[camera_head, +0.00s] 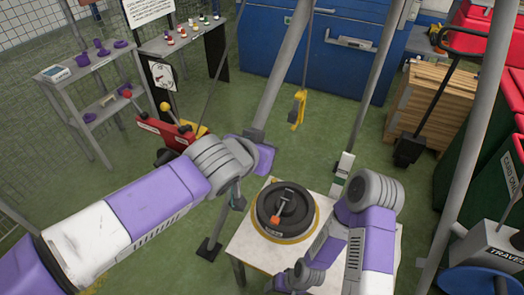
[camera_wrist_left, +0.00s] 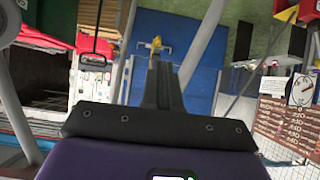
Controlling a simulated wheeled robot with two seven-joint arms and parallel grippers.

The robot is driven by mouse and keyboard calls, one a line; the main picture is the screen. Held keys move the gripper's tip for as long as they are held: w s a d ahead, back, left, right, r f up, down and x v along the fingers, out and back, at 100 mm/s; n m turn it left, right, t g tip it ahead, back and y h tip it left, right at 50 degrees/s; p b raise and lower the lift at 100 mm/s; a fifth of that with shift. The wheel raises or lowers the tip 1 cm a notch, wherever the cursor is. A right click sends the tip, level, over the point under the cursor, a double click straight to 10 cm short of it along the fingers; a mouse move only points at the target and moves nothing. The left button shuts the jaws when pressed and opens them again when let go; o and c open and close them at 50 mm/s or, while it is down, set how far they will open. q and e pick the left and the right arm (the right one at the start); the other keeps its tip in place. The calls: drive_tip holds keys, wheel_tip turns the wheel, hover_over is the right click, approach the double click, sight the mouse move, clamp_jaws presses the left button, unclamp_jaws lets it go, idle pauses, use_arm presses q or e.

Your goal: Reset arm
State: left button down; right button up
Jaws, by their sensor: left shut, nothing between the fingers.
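My left arm (camera_head: 160,205) reaches in from the left in the head view, its grey joint and purple wrist up beside a slanted grey pole. In the left wrist view my left gripper (camera_wrist_left: 160,68) is shut and empty, its dark fingers together, pointing up the picture. My right arm (camera_head: 370,230) is bent at the lower right over the white table; its gripper is not in view.
Grey poles (camera_head: 285,72) stand around the table. A grey shelf (camera_head: 88,68) with purple items is at the left. A red device (camera_head: 165,130) stands behind my left arm. A yellow hook (camera_head: 298,108) hangs before a blue container (camera_head: 345,52). Wooden pallets (camera_head: 438,105) are at the right.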

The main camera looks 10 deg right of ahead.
use_arm(q)
drive_tip(key=shift+s+a, duration=0.25)
drive_tip(key=shift+s, duration=0.15)
drive_tip(key=w+a+f+n+g+y+p, duration=0.1)
drive_tip(key=a+f+g, duration=0.15)
drive_tip(key=f, duration=1.05)
drive_tip(key=w+a+f+n+g+y+p, duration=0.1)
drive_tip(key=a+f+n+g, duration=0.15)
drive_tip(key=f, duration=1.15)
drive_tip(key=s+a+f+n+g, duration=0.1)
drive_tip(key=s+a+f+n, duration=0.1)
drive_tip(key=s+f, duration=0.3)
drive_tip(key=s+a+f+n+g+p, duration=0.1)
drive_tip(key=s+a+f+n, duration=0.1)
drive_tip(key=s+a+f, duration=0.3)
drive_tip(key=s+a+f+n+g+p, duration=0.1)
drive_tip(key=s+a+f+n, duration=0.1)
drive_tip(key=s+f, duration=0.5)
wheel_tip(320, 180, down, 4)
drive_tip(key=shift+s+a+f+g, duration=0.1)
drive_tip(key=shift+s+a+g, duration=0.15)
drive_tip(key=shift+a, duration=0.55)
drive_tip(key=shift+w, duration=0.1)
